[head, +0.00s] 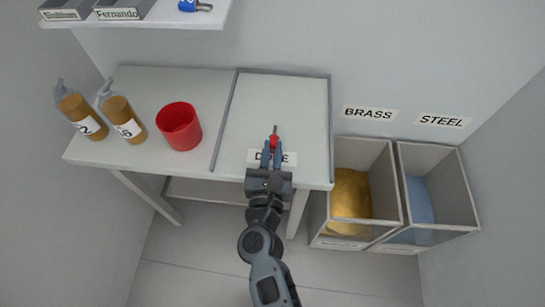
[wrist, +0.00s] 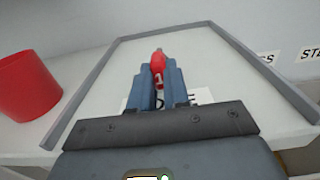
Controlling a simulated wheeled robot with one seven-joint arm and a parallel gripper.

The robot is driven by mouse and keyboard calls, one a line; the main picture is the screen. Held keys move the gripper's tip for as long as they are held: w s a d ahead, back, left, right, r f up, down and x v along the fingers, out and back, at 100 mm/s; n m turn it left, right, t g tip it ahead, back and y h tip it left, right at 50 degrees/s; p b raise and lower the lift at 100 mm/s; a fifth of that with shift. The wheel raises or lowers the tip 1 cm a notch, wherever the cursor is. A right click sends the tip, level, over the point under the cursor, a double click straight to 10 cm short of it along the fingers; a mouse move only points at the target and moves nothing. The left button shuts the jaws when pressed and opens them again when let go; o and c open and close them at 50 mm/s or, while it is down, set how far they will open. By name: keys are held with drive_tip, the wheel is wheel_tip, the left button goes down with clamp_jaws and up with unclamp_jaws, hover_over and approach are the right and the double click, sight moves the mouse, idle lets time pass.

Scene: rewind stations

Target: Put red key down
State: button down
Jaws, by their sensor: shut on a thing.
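The red key (head: 274,141) is held between the fingers of my gripper (head: 271,156), with its grey shaft pointing away from me. The key is over the front part of the grey-edged tray area (head: 280,100) on the white table, above a label that is partly hidden by my gripper. I cannot tell whether the key touches the surface.
A red cup (head: 179,126) and two brown bottles (head: 125,119) stand left of the tray area. Bins marked BRASS (head: 350,195) and STEEL (head: 420,200) stand at the right. A shelf (head: 150,14) above holds a blue key (head: 194,5) and grey boxes. The tray area's back is clear.

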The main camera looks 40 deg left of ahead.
drive_tip(key=shift+f, duration=1.1)
drive_tip(key=shift+f, duration=0.1)
drive_tip(key=c, duration=1)
unclamp_jaws()
drive_tip(key=shift+b, duration=0.3)
drive_tip(key=shift+s+d, duration=0.1)
drive_tip(key=v, duration=1.1)
drive_tip(key=shift+s+d, duration=0.15)
drive_tip(key=shift+s, duration=0.2)
